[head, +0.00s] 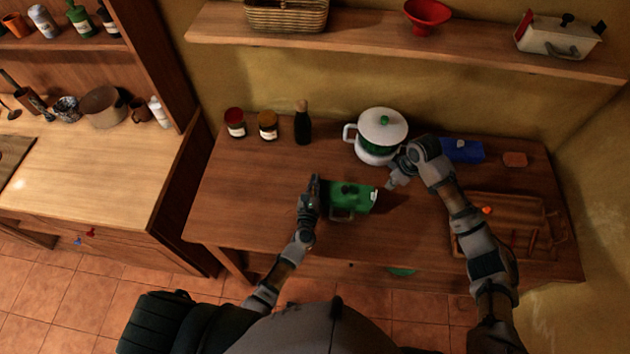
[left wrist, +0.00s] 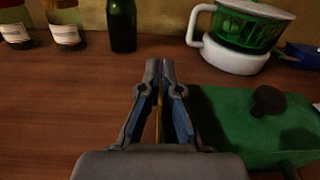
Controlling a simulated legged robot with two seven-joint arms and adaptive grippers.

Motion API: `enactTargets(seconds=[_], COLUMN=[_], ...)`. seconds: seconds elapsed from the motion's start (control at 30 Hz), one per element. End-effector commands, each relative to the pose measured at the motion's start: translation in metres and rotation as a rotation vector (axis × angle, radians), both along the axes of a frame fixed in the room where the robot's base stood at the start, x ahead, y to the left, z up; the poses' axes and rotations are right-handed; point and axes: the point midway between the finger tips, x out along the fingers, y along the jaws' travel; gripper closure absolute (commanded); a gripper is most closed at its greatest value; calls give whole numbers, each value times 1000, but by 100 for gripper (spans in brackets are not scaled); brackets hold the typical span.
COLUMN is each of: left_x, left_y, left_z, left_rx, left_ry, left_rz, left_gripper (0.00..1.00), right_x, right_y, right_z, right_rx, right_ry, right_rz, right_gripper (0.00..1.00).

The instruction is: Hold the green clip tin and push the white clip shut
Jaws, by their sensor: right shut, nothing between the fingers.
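The green clip tin (head: 350,190) lies on the brown table, with a dark knob on its lid and a loop handle on its front. The white clip (head: 374,196) is at its right end; its exact angle is too small to tell. My left gripper (head: 315,183) is at the tin's left end. In the left wrist view its fingers (left wrist: 160,68) are close together, with a thin yellowish strip showing between them; the tin (left wrist: 245,125) is just right of them. My right gripper (head: 391,184) is shut and empty, a little right of the clip and apart from it.
A white-and-green pot (head: 380,138) stands behind the tin. Two jars (head: 267,126) and a dark bottle (head: 302,124) stand at the back left. A blue box (head: 463,151) and a wooden tray (head: 465,251) are at the right. The table's left part is clear.

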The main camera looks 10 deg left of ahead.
Motion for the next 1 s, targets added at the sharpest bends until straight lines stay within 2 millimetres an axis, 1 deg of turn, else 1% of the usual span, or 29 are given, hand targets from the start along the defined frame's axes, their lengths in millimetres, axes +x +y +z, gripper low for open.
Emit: enactTargets(seconds=[0.07, 0.17, 0.2, 0.23, 0.5, 0.57, 0.63, 0.77, 0.9, 1.0], left_x=[0, 0, 0, 0, -1, -4, -11, -36, -69, -89], left_y=[0, 0, 0, 0, 0, 0, -1, -2, -4, -5], left_z=[-1, -1, -1, -1, 0, -1, -2, -2, -2, -2], left_rx=[1, 1, 1, 1, 0, 0, 0, 1, 0, 3], left_ry=[2, 2, 1, 1, 0, 1, 3, 4, 4, 3], left_rz=[0, 0, 0, 0, 0, 0, 0, 0, 0, 0], left_gripper=[100, 76, 66, 65, 65, 65, 65, 65, 65, 65], right_x=[0, 0, 0, 0, 0, 0, 0, 0, 0, 0], right_y=[0, 0, 0, 0, 0, 0, 0, 0, 0, 0], right_z=[0, 0, 0, 0, 0, 0, 0, 0, 0, 0], right_rx=[0, 0, 0, 0, 0, 0, 0, 0, 0, 0], right_ry=[0, 0, 0, 0, 0, 0, 0, 0, 0, 0], right_rz=[0, 0, 0, 0, 0, 0, 0, 0, 0, 0], right_gripper=[100, 100, 100, 100, 100, 100, 100, 100, 100, 100])
